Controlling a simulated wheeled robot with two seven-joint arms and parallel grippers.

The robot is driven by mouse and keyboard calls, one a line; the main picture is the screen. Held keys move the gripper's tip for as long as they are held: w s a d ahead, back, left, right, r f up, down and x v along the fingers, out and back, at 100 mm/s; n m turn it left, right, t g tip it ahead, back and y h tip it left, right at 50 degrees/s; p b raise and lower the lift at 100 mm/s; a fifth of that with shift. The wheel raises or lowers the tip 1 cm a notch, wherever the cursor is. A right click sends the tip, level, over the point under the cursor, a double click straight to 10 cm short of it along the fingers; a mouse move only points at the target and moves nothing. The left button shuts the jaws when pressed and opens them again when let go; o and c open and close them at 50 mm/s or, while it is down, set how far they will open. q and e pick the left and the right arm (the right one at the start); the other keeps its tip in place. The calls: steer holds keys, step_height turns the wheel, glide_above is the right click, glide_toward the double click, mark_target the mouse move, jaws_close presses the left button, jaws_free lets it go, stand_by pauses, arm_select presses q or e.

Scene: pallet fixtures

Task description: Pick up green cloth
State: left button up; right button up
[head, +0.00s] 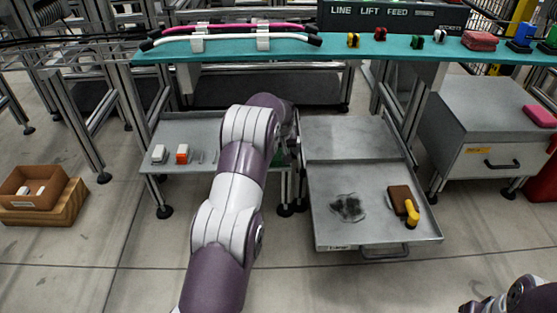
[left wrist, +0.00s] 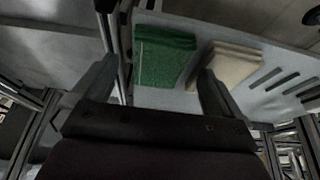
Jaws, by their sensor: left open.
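The green cloth (left wrist: 165,57) is a folded stack in the left wrist view, lying on a light grey surface beside a folded beige cloth (left wrist: 228,65). My left gripper (left wrist: 158,70) is open and empty, its two dark fingers apart. The green cloth appears beyond and between the fingertips, toward the left finger; contact is not visible.
The low grey table (head: 185,132) holds small white and orange items. A grey tray (head: 330,222) to its right carries a dark stain, a brown block (head: 400,200) and a yellow piece. A teal shelf (head: 340,52) crosses above. A cardboard box (head: 35,187) sits at far left.

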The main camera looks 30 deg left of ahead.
mark_target(279, 156)
arm_select(q)
steer(key=b+x, duration=0.1)
steer(key=x, duration=0.1)
steer(key=shift+s+f, duration=0.1)
steer(key=shift+f, duration=0.25)
steer(key=shift+r, duration=0.1)
steer(key=shift+s+f, duration=0.1)
steer(key=shift+f, duration=0.3)
steer(key=c, duration=1.1)
steer(key=shift+o, duration=0.2)
steer(key=shift+r, duration=0.15)
arm_select(e)
steer(key=shift+w+a+f, duration=0.15)
steer(key=shift+f, duration=0.45)
steer(key=shift+w+a+f, duration=0.1)
steer(key=shift+f, duration=0.45)
